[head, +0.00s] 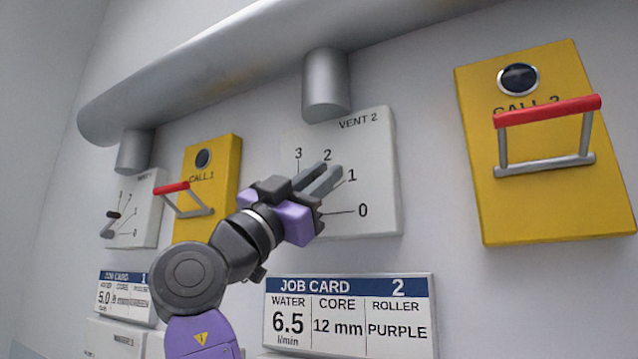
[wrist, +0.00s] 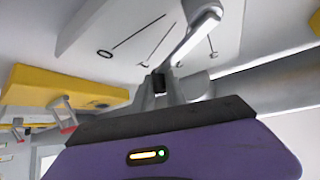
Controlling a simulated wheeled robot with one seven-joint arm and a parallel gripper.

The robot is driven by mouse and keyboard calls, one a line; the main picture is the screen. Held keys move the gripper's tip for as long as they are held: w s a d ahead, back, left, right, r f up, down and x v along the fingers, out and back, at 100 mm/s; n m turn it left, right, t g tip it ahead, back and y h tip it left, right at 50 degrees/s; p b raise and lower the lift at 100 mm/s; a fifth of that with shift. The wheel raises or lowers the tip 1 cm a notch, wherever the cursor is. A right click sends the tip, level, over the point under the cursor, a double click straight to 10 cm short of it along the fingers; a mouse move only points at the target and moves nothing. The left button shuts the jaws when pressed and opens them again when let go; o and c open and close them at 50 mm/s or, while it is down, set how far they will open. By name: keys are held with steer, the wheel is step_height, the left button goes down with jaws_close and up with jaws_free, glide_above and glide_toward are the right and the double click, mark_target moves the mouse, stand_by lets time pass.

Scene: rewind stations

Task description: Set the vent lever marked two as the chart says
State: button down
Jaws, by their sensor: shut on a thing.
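The VENT 2 panel (head: 372,215) is a white plate with lines marked 0, 1, 2 and 3. My gripper (head: 330,171) is over the dial, on the side of marks 1 and 2, and hides the lever in the head view. In the wrist view the panel (wrist: 85,35) is upside down. There a pale grey lever arm (wrist: 194,38) runs down to a dark knob (wrist: 158,82), with the fingers of my gripper (wrist: 160,90) shut on it. I cannot tell exactly which mark the lever points at. No chart of vent settings is readable.
JOB CARD 2 (head: 350,320) hangs below, reading water 6.5, core 12 mm, roller purple. Yellow call boxes with red-topped handles stand left (head: 222,185) and right (head: 545,210). A large grey pipe (head: 215,70) runs above. The VENT 1 panel (head: 148,205) is far left.

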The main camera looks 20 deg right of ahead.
steer(key=shift+s+f+m+g, duration=0.1)
steer(key=shift+f+m+g, duration=0.05)
steer(key=shift+m+g, duration=0.35)
steer(key=c, duration=1.4)
jaws_free()
steer(key=shift+o, duration=0.2)
steer(key=shift+f, duration=0.1)
steer(key=b+v, duration=0.2)
steer(key=v, duration=0.5)
steer(key=shift+a+f, duration=0.2)
steer(key=shift+a, duration=0.1)
